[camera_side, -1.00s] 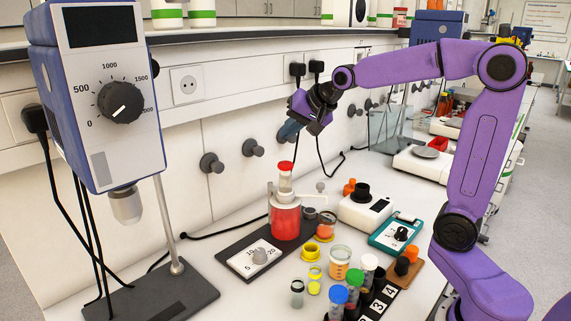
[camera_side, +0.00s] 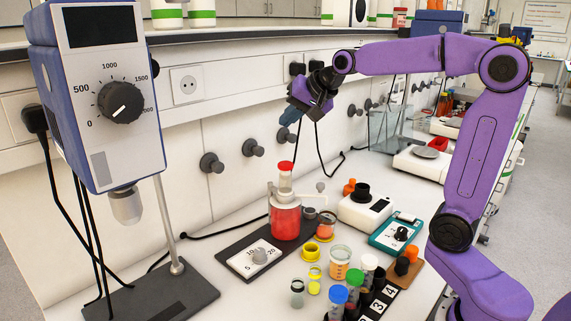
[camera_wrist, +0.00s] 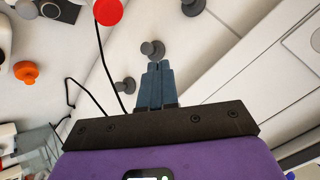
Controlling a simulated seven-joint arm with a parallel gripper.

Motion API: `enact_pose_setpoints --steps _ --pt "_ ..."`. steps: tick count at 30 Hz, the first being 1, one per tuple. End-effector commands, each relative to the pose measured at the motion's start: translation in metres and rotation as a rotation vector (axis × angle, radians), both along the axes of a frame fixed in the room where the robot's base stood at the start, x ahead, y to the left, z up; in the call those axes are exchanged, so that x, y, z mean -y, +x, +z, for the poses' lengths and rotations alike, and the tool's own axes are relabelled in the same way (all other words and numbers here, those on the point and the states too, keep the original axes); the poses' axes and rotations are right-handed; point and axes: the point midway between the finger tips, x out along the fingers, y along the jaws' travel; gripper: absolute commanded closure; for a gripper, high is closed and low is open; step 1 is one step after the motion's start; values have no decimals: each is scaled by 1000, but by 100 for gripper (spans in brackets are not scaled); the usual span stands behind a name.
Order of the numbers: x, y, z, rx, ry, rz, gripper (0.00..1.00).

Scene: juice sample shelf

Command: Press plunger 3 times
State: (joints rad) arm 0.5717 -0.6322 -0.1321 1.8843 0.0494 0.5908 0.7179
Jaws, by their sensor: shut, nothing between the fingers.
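The dispenser (camera_side: 285,220) is a clear bottle of red liquid on a dark base, with a clear upright tube topped by a red plunger cap (camera_side: 286,166). The red cap also shows at the top of the wrist view (camera_wrist: 108,11). My gripper (camera_side: 287,134) is above the cap in the side view, clear of it, pointing down and to the left. In the wrist view its two blue-grey fingers (camera_wrist: 155,66) are together with nothing between them. The dial plate (camera_side: 257,258) on the base shows 5, 10 and 20 around a grey knob.
A white device (camera_side: 365,208) and a teal device (camera_side: 397,234) are further right. Capped tubes (camera_side: 354,283) stand in front. A stirrer (camera_side: 100,95) stands left. Wall knobs (camera_side: 253,147) line the back.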

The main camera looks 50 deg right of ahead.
Motion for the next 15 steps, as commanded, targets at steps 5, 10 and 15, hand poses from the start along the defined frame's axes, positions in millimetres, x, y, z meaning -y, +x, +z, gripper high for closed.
enact_pose_setpoints --steps 5,10,15 --pt "0 -1 -22 -4 0 1 100" --pt "0 -1 -44 -4 -1 1 100" --pt "0 0 -62 -3 1 1 100"
